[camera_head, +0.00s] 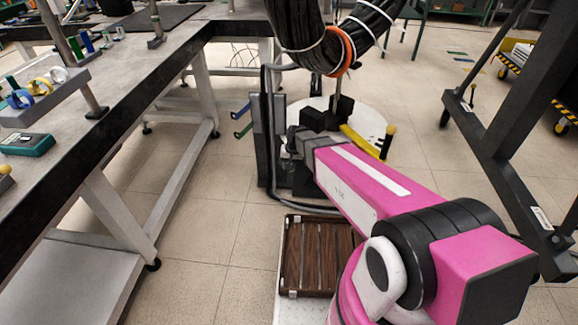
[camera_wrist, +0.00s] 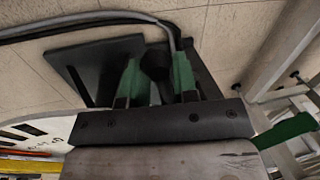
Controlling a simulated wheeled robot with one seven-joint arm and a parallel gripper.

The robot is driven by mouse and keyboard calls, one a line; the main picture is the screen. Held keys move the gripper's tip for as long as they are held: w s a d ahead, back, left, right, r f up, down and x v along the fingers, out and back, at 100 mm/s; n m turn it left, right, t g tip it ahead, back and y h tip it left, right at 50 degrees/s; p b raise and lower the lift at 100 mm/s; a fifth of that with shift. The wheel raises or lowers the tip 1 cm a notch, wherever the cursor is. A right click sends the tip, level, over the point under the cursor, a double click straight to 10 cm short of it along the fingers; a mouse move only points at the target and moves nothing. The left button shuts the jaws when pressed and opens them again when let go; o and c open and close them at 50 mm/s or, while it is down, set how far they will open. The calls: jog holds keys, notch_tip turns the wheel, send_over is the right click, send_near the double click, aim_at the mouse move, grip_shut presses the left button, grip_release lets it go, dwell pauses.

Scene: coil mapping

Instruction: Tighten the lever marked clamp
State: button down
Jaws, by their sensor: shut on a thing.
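In the wrist view, my gripper (camera_wrist: 156,72) has two green fingers, one on each side of a dark round-ended piece (camera_wrist: 156,62), and is shut on it. This piece looks like a lever's knob; I see no clamp marking on it. A flat dark plate (camera_wrist: 95,68) is beside the fingers. In the head view, my pink arm reaches to a dark upright stand (camera_head: 268,140). My fingers and the held piece are mostly hidden there behind the wrist. A yellow-tipped lever (camera_head: 388,142) stands to the right, apart from my gripper.
A white round base (camera_head: 368,119) lies behind my wrist, under a hanging bundle of black cable (camera_head: 298,35) with an orange strap (camera_head: 348,52). A long workbench (camera_head: 75,185) runs along the left. A dark steel frame (camera_head: 500,150) stands at right. Floor between bench and stand is clear.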

jog(key=c, duration=0.9)
grip_release()
notch_tip(320, 180, up, 11)
jog(key=d, duration=0.2)
jog(key=shift+f, duration=0.2)
jog(key=shift+d, duration=0.1)
